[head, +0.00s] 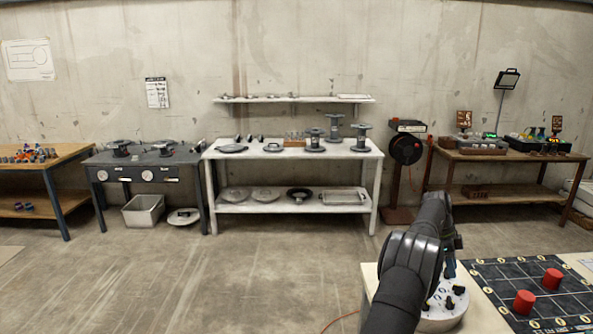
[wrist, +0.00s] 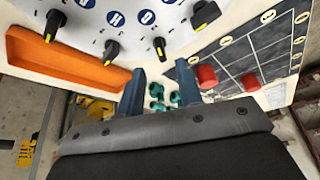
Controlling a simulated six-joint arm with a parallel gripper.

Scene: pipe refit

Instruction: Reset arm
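My gripper (wrist: 160,84) shows in the wrist view with its two blue-grey fingers apart and nothing between them. Small teal fittings (wrist: 158,97) show beyond the gap, lower than the fingers. My dark arm reaches over the near right table in the head view and hides part of it.
A dark grid board (head: 489,272) carries two red cylinders, one nearer (head: 524,303) and one farther (head: 552,279). An orange tray (wrist: 65,62) is left of the fingers in the wrist view. Benches and a white shelf unit (head: 290,150) line the back wall. The floor between is clear.

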